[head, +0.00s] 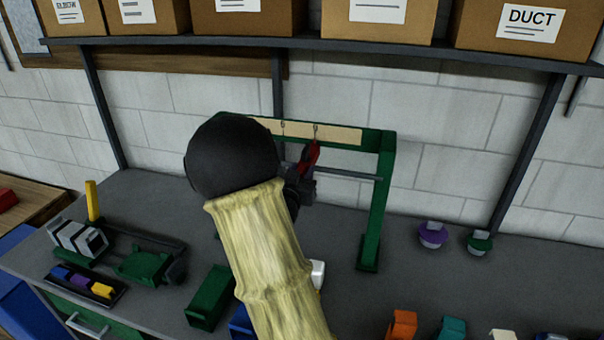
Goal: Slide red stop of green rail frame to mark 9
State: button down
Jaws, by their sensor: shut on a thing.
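The green rail frame (380,200) stands upright on the dark bench, near the wall. A tan strip (345,133) runs along its top bar, and a thin grey rail (345,174) crosses below it. The red stop (310,155) shows at the rail, just right of my arm. My gripper (304,180) is at the rail and shut on the red stop, of which only part shows. My arm hides the left part of the frame and strip. The marks on the strip are too small to read.
A shelf (300,45) with cardboard boxes (510,30) hangs above the frame. A green block (209,298), a green vise-like tool (145,265) and a small tray (85,287) lie left. Purple (433,235) and green (480,242) knobs stand right. Several coloured blocks line the front edge.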

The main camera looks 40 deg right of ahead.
jog(key=shift+f, duration=0.1)
jog(key=c, duration=1.3)
grip_release()
jog(key=b+v, duration=0.9)
jog(key=v, duration=0.8)
jog(key=shift+s+a, duration=0.2)
